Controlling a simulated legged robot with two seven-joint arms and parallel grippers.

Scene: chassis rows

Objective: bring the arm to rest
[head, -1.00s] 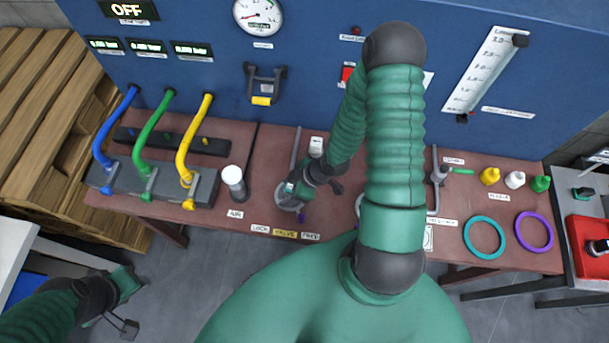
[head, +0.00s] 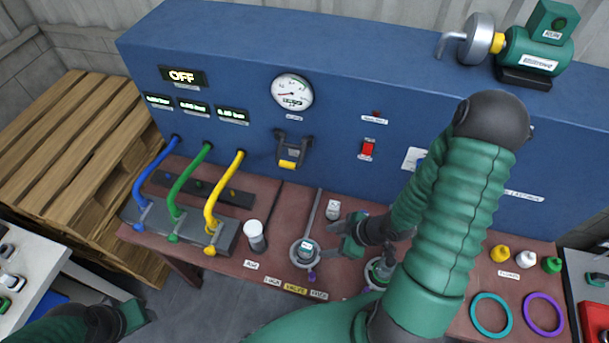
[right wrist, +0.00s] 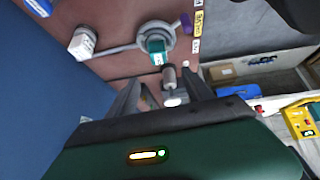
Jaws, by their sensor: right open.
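My right arm (head: 455,210) reaches over the bench from the lower right. Its gripper (head: 334,243) is open and empty, pointing left, above the bench and just right of a round fitting (head: 305,252) with a green-grey top. In the right wrist view the two fingers (right wrist: 160,92) are apart with nothing gripped, and the round fitting (right wrist: 158,42) lies beyond them. My left gripper (head: 130,316) shows at the lower left, off the bench; its fingertips are not clear.
The blue panel (head: 350,75) stands behind the brown bench (head: 275,205). Blue, green and yellow hoses (head: 225,188) are at left, beside a white-capped cylinder (head: 256,236). Teal (head: 475,325) and purple (head: 528,312) rings lie at right. A second round fitting (head: 376,272) sits close under my right arm.

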